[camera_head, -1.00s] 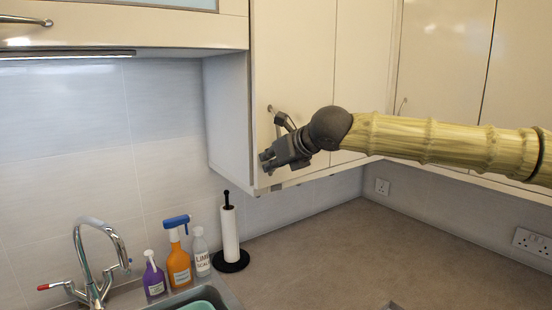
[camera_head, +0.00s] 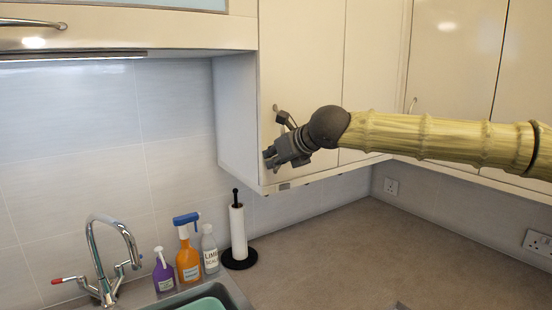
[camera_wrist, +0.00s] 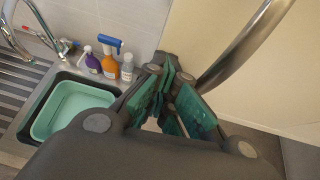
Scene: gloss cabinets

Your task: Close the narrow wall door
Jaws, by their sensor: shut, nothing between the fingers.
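The narrow wall door (camera_head: 303,70) is a cream gloss panel at the left end of the wall cabinet. It looks flush or nearly flush with the cabinet side; I cannot tell if a small gap is left. Its curved metal handle (camera_head: 277,112) shows just above my gripper, and large in the wrist view (camera_wrist: 243,45). My gripper (camera_head: 268,158) is shut and empty, in front of the door's lower left part, below the handle. In the wrist view its green-padded fingers (camera_wrist: 170,78) are together beside the door face. My gripper and arm hide part of the door; contact cannot be told.
A neighbouring cabinet door (camera_head: 372,80) stands to the right. A paper towel holder (camera_head: 238,235), spray bottles (camera_head: 188,258) and a tap (camera_head: 105,250) stand below by the sink. The worktop (camera_head: 340,250) on the right is largely clear.

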